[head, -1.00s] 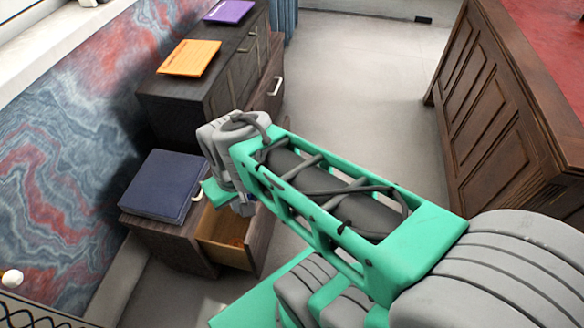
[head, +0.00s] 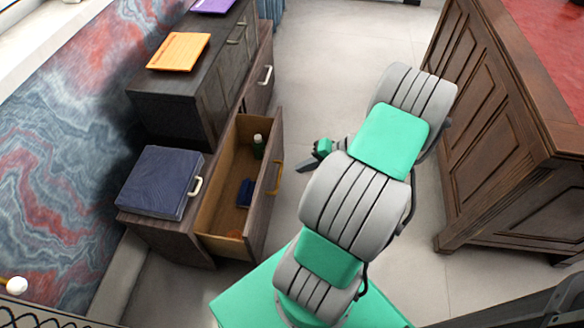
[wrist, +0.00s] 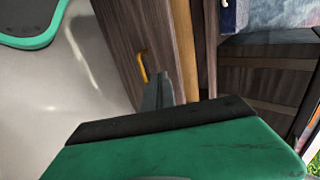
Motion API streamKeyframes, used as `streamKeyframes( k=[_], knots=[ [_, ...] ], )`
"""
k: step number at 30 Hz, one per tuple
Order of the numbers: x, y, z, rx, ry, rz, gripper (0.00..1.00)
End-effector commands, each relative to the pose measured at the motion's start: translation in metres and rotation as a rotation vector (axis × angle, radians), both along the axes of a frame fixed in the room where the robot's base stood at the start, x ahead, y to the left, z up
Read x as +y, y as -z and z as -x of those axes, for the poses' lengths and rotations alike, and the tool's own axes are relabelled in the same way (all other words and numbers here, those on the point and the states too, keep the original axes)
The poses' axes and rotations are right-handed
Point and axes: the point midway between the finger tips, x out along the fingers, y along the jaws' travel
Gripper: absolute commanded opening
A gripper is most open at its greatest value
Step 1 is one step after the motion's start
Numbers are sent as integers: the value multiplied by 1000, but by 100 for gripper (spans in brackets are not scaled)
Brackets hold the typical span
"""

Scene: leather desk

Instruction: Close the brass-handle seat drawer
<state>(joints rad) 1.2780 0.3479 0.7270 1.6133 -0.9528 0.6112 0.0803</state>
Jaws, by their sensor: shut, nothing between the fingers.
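The seat drawer (head: 225,200) stands pulled open from the low dark wood bench, its inside bare to view. Its brass handle (head: 276,178) is on the drawer's front face, at the right. In the wrist view the brass handle (wrist: 143,67) shows just left of and beyond my fingers, against the wooden drawer front (wrist: 122,40). My gripper (head: 307,166) is shut and empty, to the right of the drawer front and apart from the handle in the head view. The closed fingers (wrist: 158,92) point toward the drawer front; whether they touch it cannot be told.
A dark blue case (head: 158,183) lies on the bench. A taller cabinet (head: 195,95) with an orange board (head: 180,51) stands behind. A wooden desk (head: 500,140) stands right; floor (head: 340,75) between is clear.

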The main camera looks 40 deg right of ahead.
Motion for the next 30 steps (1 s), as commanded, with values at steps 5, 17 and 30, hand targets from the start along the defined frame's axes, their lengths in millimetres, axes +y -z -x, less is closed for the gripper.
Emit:
streamKeyframes(
  k=[5, 17, 30],
  knots=[
    [21, 31, -21, 2, -6, -1, 0],
    [62, 58, -68, 3, -5, 2, 0],
    [67, 55, -74, 3, -1, 1, 0]
  ],
)
